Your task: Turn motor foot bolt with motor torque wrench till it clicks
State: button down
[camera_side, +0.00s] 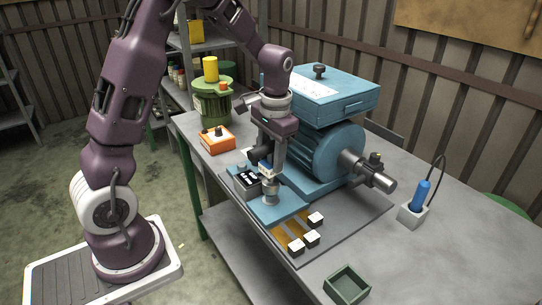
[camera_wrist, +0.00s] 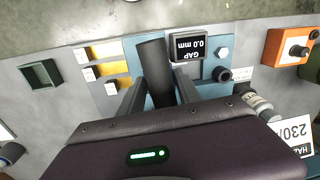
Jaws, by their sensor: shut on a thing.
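My gripper (camera_side: 269,168) points down over the blue motor foot plate (camera_side: 292,208), in front of the blue motor (camera_side: 335,155). In the wrist view its two fingers (camera_wrist: 158,92) are closed on a dark cylindrical handle, which I take for the motor torque wrench (camera_wrist: 152,62). In the side view the grey lower end of the wrench (camera_side: 270,196) stands upright on the foot plate. The bolt under it is hidden, so I cannot tell how it is seated. Another hex bolt head (camera_wrist: 222,53) shows uncovered on the plate in the wrist view.
A black display (camera_wrist: 188,48) beside the wrench reads "GAP 0.0 mm". White blocks (camera_side: 312,237) sit on yellow strips in front. A green tray (camera_side: 347,285), an orange box (camera_side: 217,140) and a blue-handled tool (camera_side: 421,194) in a white holder stand around.

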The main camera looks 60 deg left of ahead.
jog(key=shift+f, duration=0.25)
jog(key=shift+f, duration=0.4)
jog(key=shift+f, duration=0.3)
jog(key=shift+f, duration=0.4)
jog(key=shift+f, duration=0.3)
